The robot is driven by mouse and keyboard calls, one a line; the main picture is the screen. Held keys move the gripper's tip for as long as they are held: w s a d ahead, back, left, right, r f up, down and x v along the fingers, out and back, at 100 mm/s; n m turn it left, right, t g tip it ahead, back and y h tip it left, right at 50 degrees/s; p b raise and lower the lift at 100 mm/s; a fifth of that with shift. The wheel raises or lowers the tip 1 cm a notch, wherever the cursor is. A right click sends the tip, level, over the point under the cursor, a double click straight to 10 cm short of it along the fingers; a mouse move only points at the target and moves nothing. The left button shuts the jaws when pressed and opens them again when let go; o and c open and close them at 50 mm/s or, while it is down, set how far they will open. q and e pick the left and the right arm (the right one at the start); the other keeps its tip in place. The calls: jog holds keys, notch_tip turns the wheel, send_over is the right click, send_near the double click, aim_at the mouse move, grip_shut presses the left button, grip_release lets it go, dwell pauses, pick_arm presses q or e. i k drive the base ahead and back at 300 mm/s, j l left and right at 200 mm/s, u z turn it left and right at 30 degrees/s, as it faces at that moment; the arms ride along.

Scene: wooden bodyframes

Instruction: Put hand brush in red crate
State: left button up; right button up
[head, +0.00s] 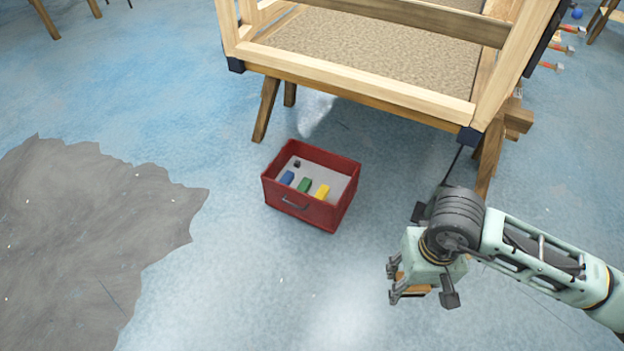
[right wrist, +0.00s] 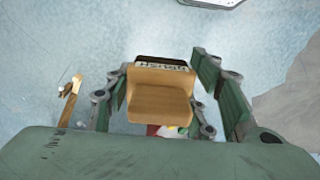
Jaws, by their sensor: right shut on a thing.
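The red crate (head: 341,213) stands upright on the floor in the middle of the head view, open at the top. Small blue, green and yellow blocks and a dark item lie inside it. My right gripper (head: 399,281) is right of the crate and nearer to me, apart from it. It is shut on the hand brush (head: 418,291), which is mostly hidden by the gripper there. In the right wrist view the brush (right wrist: 160,98) shows its tan wooden body and dark lettered end between the fingers. A bit of the red crate (right wrist: 152,130) shows below it. My left gripper is not in view.
A wooden frame (head: 360,92) on legs stands behind the crate, its right leg near my arm. Red-handled tools (head: 553,66) are at the far upper right. The blue floor left of and in front of the crate is clear, with a grey patch (head: 90,230) at left.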

aim_at(332, 181)
jog(key=i+j, duration=0.2)
jog(key=i, duration=0.35)
jog(key=i+j, duration=0.2)
jog(key=i, duration=0.3)
jog(key=i+j, duration=0.25)
jog(key=i, duration=0.3)
